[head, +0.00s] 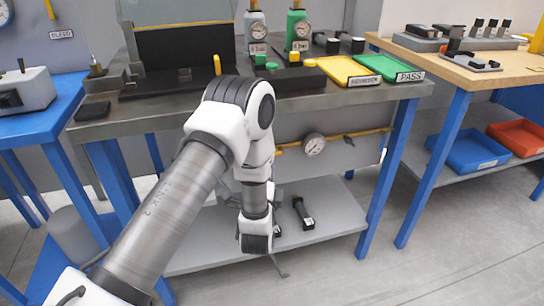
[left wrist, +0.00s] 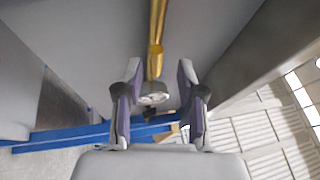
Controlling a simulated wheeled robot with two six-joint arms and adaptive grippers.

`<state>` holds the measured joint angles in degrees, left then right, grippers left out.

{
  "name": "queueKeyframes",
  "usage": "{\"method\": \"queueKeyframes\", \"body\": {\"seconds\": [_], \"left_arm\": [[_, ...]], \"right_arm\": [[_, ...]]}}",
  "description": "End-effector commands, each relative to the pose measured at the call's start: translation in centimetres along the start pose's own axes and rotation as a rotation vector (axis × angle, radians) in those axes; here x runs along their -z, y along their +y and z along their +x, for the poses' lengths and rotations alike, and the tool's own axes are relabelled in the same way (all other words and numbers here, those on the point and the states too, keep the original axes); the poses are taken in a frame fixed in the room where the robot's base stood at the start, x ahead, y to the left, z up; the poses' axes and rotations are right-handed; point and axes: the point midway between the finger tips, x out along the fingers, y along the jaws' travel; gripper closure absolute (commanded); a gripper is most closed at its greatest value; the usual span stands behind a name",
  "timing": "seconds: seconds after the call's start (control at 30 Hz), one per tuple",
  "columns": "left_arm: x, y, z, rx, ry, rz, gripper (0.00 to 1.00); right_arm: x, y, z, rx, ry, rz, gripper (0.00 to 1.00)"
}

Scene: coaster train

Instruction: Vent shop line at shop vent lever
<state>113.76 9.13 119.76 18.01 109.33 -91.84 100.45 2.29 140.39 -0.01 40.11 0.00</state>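In the left wrist view, my left gripper (left wrist: 158,78) has its two fingers apart, with no object held between them. A yellow pipe (left wrist: 157,40) comes down between the fingertips in that picture. It leads to a grey rounded fitting (left wrist: 153,92) with a dark part below it, seen in the gap between the fingers. I cannot tell for sure whether this is the shop vent lever or whether a finger touches it. In the head view, my left arm hangs before the bench, and its gripper is mostly hidden behind the wrist. My right gripper is not in view.
A gauge (head: 314,144) and yellow pipe (head: 366,133) run below the steel bench top (head: 215,98). The lower shelf (head: 335,215) holds a dark tool (head: 303,213). Blue bench legs (head: 386,178) stand at the right. Yellow (head: 347,70) and green trays (head: 387,66) sit above.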

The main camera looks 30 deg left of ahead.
Motion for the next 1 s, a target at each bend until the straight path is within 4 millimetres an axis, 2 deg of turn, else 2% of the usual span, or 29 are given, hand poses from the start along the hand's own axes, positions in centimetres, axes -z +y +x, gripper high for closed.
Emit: {"method": "queueKeyframes", "body": {"seconds": [0.1,0.2,0.47,0.5,0.57,0.6,1.0], "left_arm": [[0.0,0.4,2.0,0.001,-0.001,-0.001,0.61],[0.0,0.4,3.0,-0.001,-0.001,0.0,0.61],[0.0,0.3,3.2,-0.002,0.001,0.001,0.61],[0.0,0.3,3.2,-0.002,0.001,0.001,0.76],[0.0,0.3,3.2,-0.002,0.001,0.001,0.97],[0.0,0.3,3.2,-0.002,0.001,0.001,1.0],[0.0,0.6,3.1,0.005,-0.004,-0.018,1.0]], "right_arm": [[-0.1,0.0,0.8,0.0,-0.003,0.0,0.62],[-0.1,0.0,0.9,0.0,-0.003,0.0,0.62],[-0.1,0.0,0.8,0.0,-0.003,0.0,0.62],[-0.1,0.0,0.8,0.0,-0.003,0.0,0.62],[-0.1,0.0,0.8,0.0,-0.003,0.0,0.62],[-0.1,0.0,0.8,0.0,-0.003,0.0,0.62],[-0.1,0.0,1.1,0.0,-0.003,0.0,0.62]]}}
